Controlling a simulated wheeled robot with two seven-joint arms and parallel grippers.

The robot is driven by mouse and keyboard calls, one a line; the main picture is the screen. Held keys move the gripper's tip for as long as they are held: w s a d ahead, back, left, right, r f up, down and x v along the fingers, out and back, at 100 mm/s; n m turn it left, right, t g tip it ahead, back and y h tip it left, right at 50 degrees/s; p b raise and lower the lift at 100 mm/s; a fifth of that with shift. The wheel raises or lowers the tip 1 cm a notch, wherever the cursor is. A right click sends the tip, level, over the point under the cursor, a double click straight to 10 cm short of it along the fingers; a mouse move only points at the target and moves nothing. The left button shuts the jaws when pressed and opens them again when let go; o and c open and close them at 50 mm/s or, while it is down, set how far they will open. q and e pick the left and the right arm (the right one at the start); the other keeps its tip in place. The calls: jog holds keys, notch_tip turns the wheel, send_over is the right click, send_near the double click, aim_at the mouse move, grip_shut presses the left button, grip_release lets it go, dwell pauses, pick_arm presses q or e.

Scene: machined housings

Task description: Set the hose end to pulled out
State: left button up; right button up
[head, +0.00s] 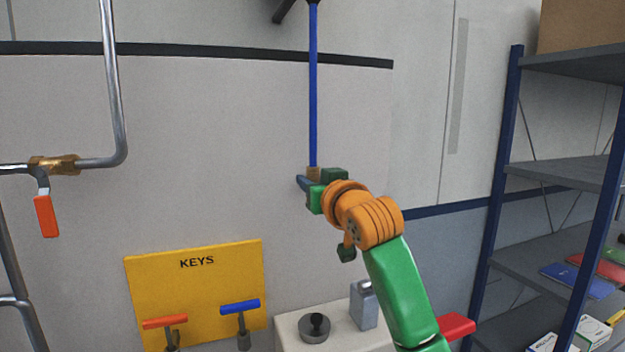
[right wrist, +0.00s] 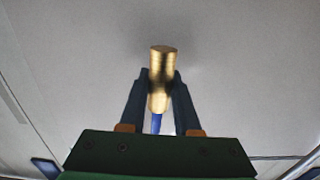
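A blue hose (head: 313,90) hangs straight down in front of the pale wall panel in the head view. Its brass end (head: 313,173) is at the bottom, at my right gripper (head: 307,181). In the right wrist view the brass end (right wrist: 161,75) stands between the two dark fingers of the right gripper (right wrist: 160,88), which close in on both its sides. A bit of blue hose shows below it there. Whatever the brass end faces is not clear in either view. My left gripper is not in view.
A pipe with a brass valve (head: 55,164) and red handle is on the left. A yellow KEYS board (head: 195,280) is below. A pale box (head: 292,328) bears a dark round knob and a grey container. A shelf rack (head: 505,160) stands on the right.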

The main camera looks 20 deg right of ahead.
grip_shut()
jog(key=shift+s+r, duration=0.1)
dwell(1.0)
